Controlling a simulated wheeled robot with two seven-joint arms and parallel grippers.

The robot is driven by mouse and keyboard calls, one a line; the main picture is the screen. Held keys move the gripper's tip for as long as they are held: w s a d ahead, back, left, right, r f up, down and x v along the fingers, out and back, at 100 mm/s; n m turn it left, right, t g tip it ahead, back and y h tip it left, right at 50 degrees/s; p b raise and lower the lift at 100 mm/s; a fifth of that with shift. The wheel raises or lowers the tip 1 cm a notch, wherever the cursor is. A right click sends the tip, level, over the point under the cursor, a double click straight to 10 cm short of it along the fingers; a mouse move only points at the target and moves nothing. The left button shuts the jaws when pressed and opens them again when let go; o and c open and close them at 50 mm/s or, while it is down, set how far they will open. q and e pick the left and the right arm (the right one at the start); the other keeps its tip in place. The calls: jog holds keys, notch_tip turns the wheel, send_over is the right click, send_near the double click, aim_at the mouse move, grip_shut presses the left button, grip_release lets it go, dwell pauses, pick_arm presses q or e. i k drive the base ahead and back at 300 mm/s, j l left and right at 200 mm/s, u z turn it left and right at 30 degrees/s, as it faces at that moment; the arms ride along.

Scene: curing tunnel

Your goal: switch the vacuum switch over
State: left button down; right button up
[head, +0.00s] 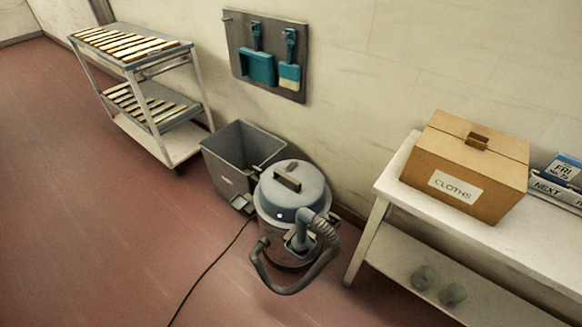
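A vacuum (291,205) with a grey-blue domed lid stands upright on the red floor near the wall. A dark handle (288,179) sits on top of its lid. A small whitish spot (279,216) shows on the front of the lid; I cannot tell whether it is the switch or which way a switch is set. A ribbed grey hose (325,232) curls round the front right of the vacuum. Neither of my grippers is in the head view.
A grey bin (240,158) stands just behind the vacuum to the left. A white table (404,204) with a cardboard box marked CLOTHS (466,168) is at right. A black cable (208,270) crosses the floor. A slatted rack (150,138) stands back left. Floor at left is clear.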

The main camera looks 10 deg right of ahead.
aim_at(292, 166)
jog(key=i+j+z, duration=0.65)
jog(key=j, duration=0.25)
jog(key=i+j+z, duration=0.1)
jog(key=j+z, duration=0.15)
jog(key=i+j+z, duration=0.2)
jog(key=j, duration=0.3)
jog(key=j+z, duration=0.2)
jog(key=j, duration=0.2)
